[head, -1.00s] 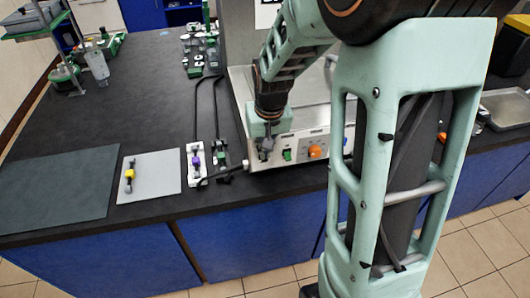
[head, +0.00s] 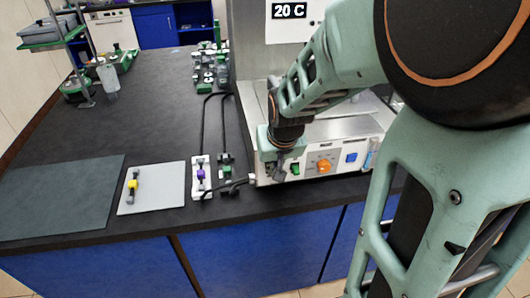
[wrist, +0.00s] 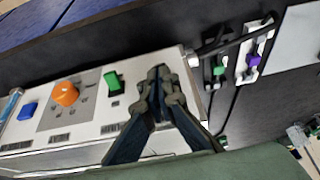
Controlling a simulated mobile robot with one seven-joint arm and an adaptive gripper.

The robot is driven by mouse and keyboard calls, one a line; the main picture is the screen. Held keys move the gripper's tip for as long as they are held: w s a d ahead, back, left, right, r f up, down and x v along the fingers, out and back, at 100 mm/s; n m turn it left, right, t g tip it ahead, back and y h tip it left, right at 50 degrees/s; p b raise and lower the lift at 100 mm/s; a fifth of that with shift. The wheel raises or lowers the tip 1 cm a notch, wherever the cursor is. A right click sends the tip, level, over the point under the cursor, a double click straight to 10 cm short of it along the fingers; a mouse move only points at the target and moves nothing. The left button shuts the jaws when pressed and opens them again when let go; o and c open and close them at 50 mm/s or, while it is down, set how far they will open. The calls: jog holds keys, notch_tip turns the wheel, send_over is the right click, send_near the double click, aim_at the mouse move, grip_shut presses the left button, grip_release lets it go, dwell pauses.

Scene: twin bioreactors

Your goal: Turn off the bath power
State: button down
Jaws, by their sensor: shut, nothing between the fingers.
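The bath is a metal box with a pale front panel (head: 341,163) that carries a green switch (head: 295,169), an orange knob (head: 324,166) and a blue button (head: 351,157). The wrist view also shows the green switch (wrist: 113,81), orange knob (wrist: 65,93) and blue button (wrist: 27,111). My gripper (head: 279,172) is shut and empty at the panel's left end, just left of the green switch. In the wrist view my gripper's closed fingertips (wrist: 159,76) are beside the green switch, with a gap in the picture. Whether they touch the panel is unclear.
A display reading 20 C (head: 289,11) is above the bath. Left of the bath, two small clamp-like fittings, one purple (head: 201,174) and one green (head: 226,170), join dark tubes. A grey plate (head: 153,197) holds a yellow-marked fitting. The dark counter is clear behind it.

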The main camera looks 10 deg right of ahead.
jog(key=shift+s+f+b, duration=0.55)
jog(key=shift+f+b, duration=0.2)
jog(key=shift+b, duration=0.6)
dwell(0.3)
jog(key=shift+w+r, duration=0.1)
jog(key=shift+w+r, duration=0.3)
jog(key=shift+w, duration=0.35)
jog(key=shift+r+p, duration=0.1)
jog(key=shift+p, duration=0.2)
